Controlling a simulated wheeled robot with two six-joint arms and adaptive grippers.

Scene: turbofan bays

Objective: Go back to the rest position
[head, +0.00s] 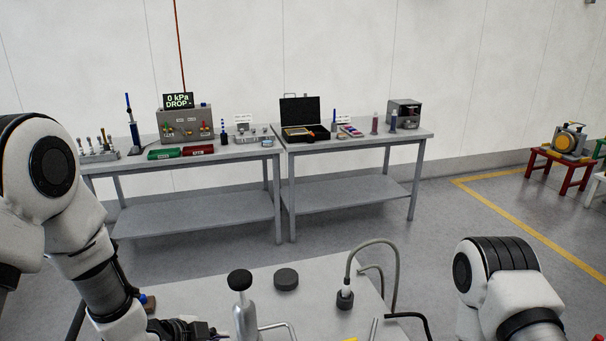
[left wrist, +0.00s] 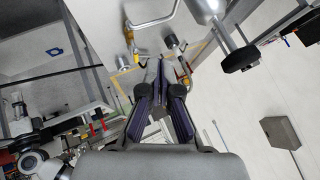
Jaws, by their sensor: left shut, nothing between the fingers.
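My left arm comes in from the left in the head view and reaches down to the front bench. My left gripper (head: 205,331) is dark and partly cut off by the lower edge there. In the left wrist view the fingers of my left gripper (left wrist: 158,68) come together at their tips, with purple pads on their inner sides. Nothing is held between them. White links of my right arm show at the lower right of the head view, but my right gripper is out of the picture.
The near bench top (head: 325,270) carries a black-knobbed metal handle (head: 240,285), a dark round puck (head: 286,279) and a grey hose (head: 370,243). Two far tables hold a pressure box (head: 185,124) and an open black case (head: 300,112). A red stool (head: 560,165) stands right.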

